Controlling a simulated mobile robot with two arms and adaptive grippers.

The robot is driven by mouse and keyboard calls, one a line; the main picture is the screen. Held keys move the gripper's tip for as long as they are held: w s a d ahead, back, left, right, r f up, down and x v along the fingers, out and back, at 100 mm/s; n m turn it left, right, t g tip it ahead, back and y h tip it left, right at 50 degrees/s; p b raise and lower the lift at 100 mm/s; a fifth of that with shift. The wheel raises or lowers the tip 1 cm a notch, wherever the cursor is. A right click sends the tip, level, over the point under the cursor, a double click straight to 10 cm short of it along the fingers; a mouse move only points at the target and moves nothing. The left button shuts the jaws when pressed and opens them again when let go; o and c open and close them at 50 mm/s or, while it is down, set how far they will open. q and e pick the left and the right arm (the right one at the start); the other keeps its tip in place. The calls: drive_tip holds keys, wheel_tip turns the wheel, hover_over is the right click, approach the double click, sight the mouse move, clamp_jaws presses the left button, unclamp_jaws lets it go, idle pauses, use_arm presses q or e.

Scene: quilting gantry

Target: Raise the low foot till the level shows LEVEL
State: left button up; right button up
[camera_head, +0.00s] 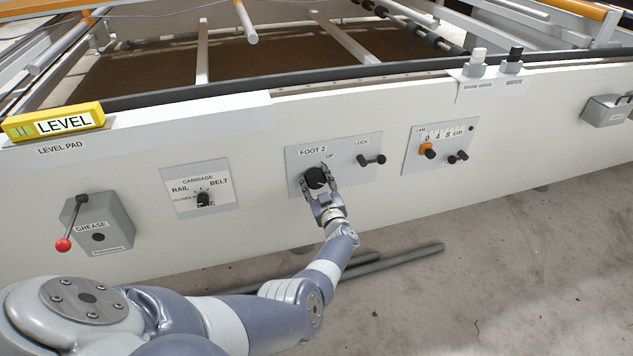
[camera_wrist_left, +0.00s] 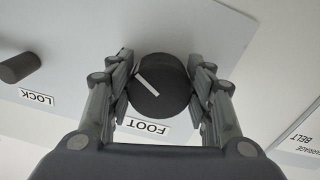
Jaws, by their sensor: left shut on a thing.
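The black FOOT 2 knob (camera_head: 317,178) sits on a grey panel (camera_head: 296,164) on the white front beam. My left gripper (camera_head: 322,191) is shut on this knob, with its fingers on both sides. In the left wrist view the knob (camera_wrist_left: 158,88) shows a white pointer line between the fingers (camera_wrist_left: 160,90). A black LOCK handle (camera_head: 372,160) is to the right on the same panel; it also shows in the left wrist view (camera_wrist_left: 20,66). The yellow level (camera_head: 55,122) lies on the level pad at the far left; its label reads LEVEL. My right gripper is not in view.
A CARRIAGE selector panel (camera_head: 200,188) and a GREASE box (camera_head: 98,223) with a red-tipped lever are left of the knob. A CAM panel (camera_head: 440,146) is to the right. Dark bars (camera_head: 400,258) lie on the concrete floor below.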

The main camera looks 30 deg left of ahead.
use_arm(q)
drive_tip(key=o, duration=1.1)
drive_tip(key=shift+c, duration=0.2)
